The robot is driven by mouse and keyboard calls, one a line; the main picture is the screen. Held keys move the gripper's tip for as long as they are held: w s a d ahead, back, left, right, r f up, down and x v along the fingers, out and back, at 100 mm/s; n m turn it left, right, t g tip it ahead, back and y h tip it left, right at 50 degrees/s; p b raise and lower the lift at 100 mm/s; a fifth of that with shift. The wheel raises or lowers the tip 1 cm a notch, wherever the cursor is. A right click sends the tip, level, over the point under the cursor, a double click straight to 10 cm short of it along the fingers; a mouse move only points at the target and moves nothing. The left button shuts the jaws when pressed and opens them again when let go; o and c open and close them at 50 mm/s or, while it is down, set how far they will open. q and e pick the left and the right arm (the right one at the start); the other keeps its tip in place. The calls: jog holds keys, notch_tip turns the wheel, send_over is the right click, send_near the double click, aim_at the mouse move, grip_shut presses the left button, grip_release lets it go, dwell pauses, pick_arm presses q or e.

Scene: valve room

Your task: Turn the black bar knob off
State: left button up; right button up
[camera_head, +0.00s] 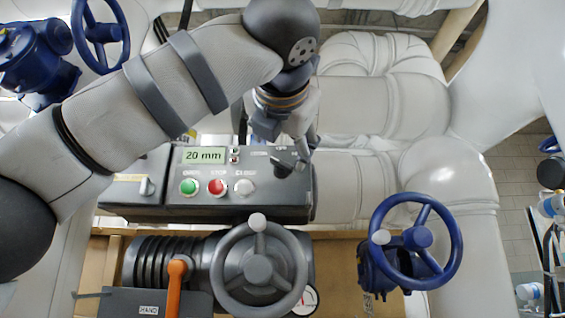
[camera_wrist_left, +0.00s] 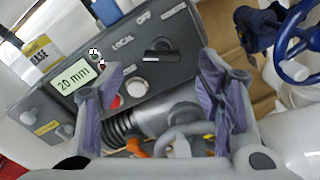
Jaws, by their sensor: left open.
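The black bar knob (camera_head: 287,166) is on the right end of the grey control panel (camera_head: 262,188) in the head view. In the left wrist view the knob (camera_wrist_left: 159,57) lies roughly across the picture, below and right of the labels LOCAL and OFF. I cannot tell for sure which label it points at. My left gripper (camera_head: 304,150) is right at the knob in the head view, partly covering the panel's upper right. In the wrist view its two fingers (camera_wrist_left: 160,76) are spread apart with the knob showing between them, beyond the tips, apparently untouched. My right gripper is not in view.
The panel has a "20 mm" display (camera_head: 204,156), a green button (camera_head: 189,187), a red button (camera_head: 216,187) and a white button (camera_head: 244,187). Below are a grey handwheel (camera_head: 225,280), an orange lever (camera_head: 176,283) and a blue handwheel (camera_head: 452,246). White pipes run behind.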

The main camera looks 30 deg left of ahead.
aim_at(284, 162)
pick_arm(q)
jog(key=x, duration=0.7)
jog(key=shift+w+f, duration=0.1)
jog(key=shift+w, duration=0.1)
jog(key=c, duration=1.2)
jog(key=m, duration=0.5)
jog(key=shift+d+m, duration=0.15)
jog(key=shift+m, duration=0.25)
jog(key=m, duration=0.5)
jog(key=shift+f+m, duration=0.15)
jog(key=shift+m, duration=0.55)
jog(key=o, duration=1.2)
